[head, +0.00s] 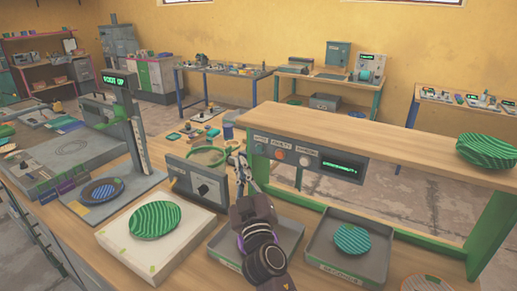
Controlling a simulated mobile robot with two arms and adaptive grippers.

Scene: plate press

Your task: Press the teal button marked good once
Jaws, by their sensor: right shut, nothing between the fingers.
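A dark control panel (322,166) is set in the front of the raised wooden shelf. At its left end is a teal button (260,149) under a small label too small to read surely. An orange-red button (281,154) and a pale button (304,160) sit to its right. A green-lit display (343,168) fills the right part. My right gripper (238,158) is shut and empty, just left of and slightly below the teal button in the picture. I cannot tell whether it touches the panel. My left gripper is not in view.
A grey tray (292,232) lies partly behind my right arm. Another tray (377,268) holds a teal striped plate (352,239). A green striped plate (155,220) lies on a white pad (190,238). Another green plate (488,150) rests on the shelf (390,137), otherwise mostly clear.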

